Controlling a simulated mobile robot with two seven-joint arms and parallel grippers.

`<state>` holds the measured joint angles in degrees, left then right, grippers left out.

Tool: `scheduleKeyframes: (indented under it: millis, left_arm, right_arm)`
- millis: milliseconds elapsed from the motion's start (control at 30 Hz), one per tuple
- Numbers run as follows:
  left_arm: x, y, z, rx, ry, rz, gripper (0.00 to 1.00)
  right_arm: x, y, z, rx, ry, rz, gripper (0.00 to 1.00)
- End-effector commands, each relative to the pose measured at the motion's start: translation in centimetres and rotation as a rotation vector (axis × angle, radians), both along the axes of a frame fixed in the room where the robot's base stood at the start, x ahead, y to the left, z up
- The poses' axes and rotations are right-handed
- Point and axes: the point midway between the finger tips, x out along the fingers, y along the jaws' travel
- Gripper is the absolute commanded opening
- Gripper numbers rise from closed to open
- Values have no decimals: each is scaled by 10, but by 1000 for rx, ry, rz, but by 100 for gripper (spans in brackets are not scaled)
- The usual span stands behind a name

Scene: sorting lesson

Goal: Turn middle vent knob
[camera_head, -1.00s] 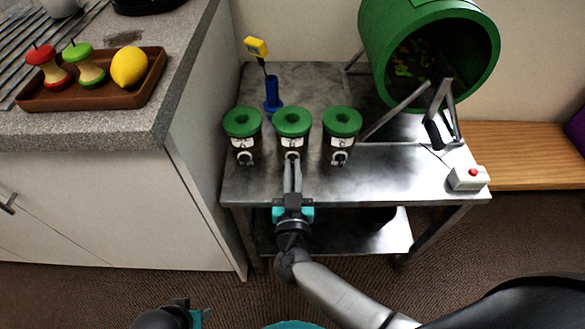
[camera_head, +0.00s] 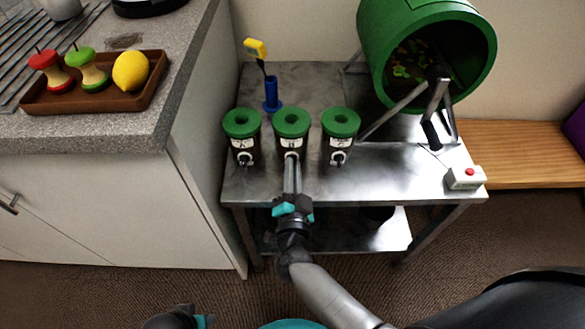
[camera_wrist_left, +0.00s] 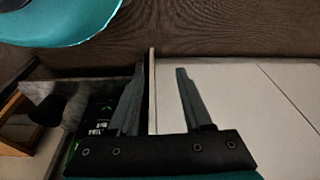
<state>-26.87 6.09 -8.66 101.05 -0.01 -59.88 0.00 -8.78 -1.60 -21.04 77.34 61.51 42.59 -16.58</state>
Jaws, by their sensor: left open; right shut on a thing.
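Three dark jars with green lids stand in a row on the metal table (camera_head: 390,180). The middle jar (camera_head: 292,132) has a round white vent knob (camera_head: 291,156) low on its front. My right gripper (camera_head: 291,161) is shut on this knob, its wrist rolled at a tilt. The fingers partly hide the knob, so its exact angle cannot be told. The left jar (camera_head: 242,131) and right jar (camera_head: 340,131) show similar knobs, untouched. My left gripper shows in the left wrist view (camera_wrist_left: 161,70), open and empty, low in front of the table and counter.
A green drum (camera_head: 376,50) on a metal stand and a white box with a red button (camera_head: 464,180) are at right. A blue holder with a yellow-topped probe (camera_head: 271,92) stands behind. A counter with a fruit tray (camera_head: 90,102) is at left.

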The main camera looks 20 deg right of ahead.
Motion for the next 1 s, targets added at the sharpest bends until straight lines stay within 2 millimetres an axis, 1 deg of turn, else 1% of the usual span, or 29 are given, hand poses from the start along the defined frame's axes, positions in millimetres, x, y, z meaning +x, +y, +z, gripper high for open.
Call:
scheduleKeyframes:
  millis: [167, 433, 600, 800, 1000]
  left_arm:
    - [2, -1, 1, -2, -4, 0, 50]
    - [10, -3, 11, -7, -24, 0, 50]
    - [7, -4, 15, -8, -19, 0, 50]
    - [10, -4, 22, -9, -30, 1, 50]
    - [15, -5, 29, -11, -46, 2, 50]
  right_arm:
    - [0, 0, -1, 164, -46, -2, 0]
    - [0, -1, -2, 408, -117, -2, 0]
    - [0, -1, -2, 547, -157, 0, 0]
    - [0, -1, -2, 676, -195, -1, 0]
    - [0, -1, -2, 761, -219, 0, 0]
